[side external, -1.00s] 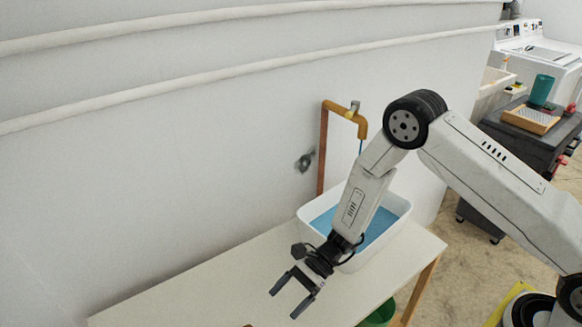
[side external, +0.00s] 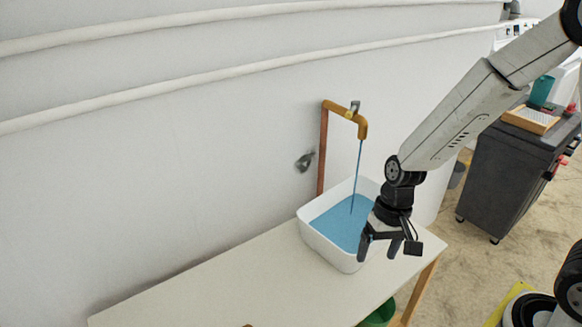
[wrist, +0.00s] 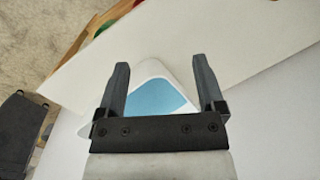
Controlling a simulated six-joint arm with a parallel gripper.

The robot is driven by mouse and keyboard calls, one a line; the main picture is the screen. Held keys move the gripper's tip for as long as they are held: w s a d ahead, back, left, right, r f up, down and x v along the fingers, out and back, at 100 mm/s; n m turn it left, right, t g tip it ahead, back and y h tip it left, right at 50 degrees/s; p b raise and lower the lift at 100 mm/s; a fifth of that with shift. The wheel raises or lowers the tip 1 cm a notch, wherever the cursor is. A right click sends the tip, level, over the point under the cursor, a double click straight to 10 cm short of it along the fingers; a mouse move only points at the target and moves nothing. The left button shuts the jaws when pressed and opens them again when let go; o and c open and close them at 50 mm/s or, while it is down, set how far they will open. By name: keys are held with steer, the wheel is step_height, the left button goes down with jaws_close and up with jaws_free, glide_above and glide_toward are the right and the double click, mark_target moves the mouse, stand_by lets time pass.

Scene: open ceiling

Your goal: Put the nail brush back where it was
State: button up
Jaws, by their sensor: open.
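I cannot make out the nail brush for sure in either view. Only a sliver of something brown (side external: 248,325) shows at the bottom edge of the side view, too little to name. My gripper (side external: 378,256) is open and empty, pointing down beside the front right of the white basin (side external: 322,247). In the wrist view nothing sits between the fingers of my gripper (wrist: 160,64); a corner of the basin with blue water lies beyond and below them.
The basin stands on a pale table (side external: 235,272) under a yellow-topped tap pipe (side external: 345,112) with a thin blue stream. The table left of the basin is clear. A green tub (side external: 380,314) is beneath. A dark cabinet (side external: 505,175) stands at right.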

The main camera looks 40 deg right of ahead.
steer(key=s+d+r+n+t+h, duration=0.1)
steer(key=d+r+n+t+h, duration=0.1)
steer(key=d+r+n+t, duration=0.1)
steer(key=shift+s+d+r+n+h, duration=0.3)
steer(key=shift+d+r+n, duration=0.45)
steer(key=shift+d, duration=0.25)
